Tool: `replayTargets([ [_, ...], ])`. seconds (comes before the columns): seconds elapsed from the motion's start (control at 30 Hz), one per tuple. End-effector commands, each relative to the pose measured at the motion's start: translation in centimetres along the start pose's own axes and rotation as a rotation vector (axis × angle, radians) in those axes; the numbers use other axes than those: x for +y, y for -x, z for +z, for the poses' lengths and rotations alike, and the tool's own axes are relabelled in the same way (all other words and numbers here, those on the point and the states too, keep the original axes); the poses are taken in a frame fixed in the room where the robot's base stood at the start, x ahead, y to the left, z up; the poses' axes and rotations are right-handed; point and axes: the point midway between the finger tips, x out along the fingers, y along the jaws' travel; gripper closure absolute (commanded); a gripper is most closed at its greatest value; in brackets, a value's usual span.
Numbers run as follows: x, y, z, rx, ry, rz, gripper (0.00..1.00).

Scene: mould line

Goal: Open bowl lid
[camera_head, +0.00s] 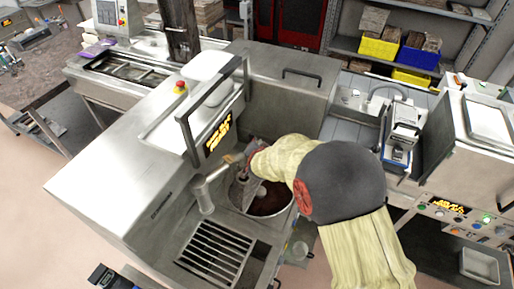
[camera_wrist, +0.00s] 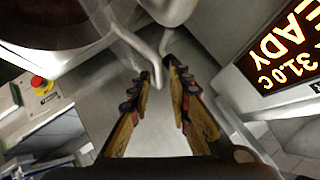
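The metal bowl (camera_head: 291,209) in the steel machine holds dark brown stuff, and part of its mouth shows uncovered. Its dark inside also shows at the upper left of the wrist view (camera_wrist: 45,22). I cannot tell a separate lid on the bowl; my arm hides part of it. My arm reaches over the bowl, with its end near the machine's display. My gripper (camera_wrist: 157,70) has its two fingers apart. A curved metal rod (camera_wrist: 150,45) lies just beyond the fingertips, and I see nothing clasped between them.
A lit display (camera_head: 218,133) stands left of the bowl; the wrist view shows "READY 31.0C" on it (camera_wrist: 286,50). A thick metal pipe (camera_head: 204,195) and a drain grate (camera_head: 215,253) lie left of and below the bowl. A steel panel with a handle (camera_head: 302,73) rises behind.

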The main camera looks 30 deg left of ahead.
Motion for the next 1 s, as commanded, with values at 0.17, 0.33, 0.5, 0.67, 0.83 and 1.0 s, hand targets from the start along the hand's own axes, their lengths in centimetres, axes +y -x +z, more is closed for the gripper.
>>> replayTargets([
  [0.17,0.2,0.0,0.2,-0.003,0.001,0.002,0.73],
  [0.33,0.2,0.0,0.2,-0.004,0.001,0.003,0.73],
  [0.5,0.2,0.6,0.2,-0.004,0.001,0.003,0.73],
  [0.67,0.1,2.7,0.2,-0.004,0.002,0.002,0.73],
  [0.83,0.1,5.9,0.1,-0.003,0.0,0.001,0.73],
  [1.0,0.1,8.9,0.1,-0.003,0.001,0.001,0.73],
])
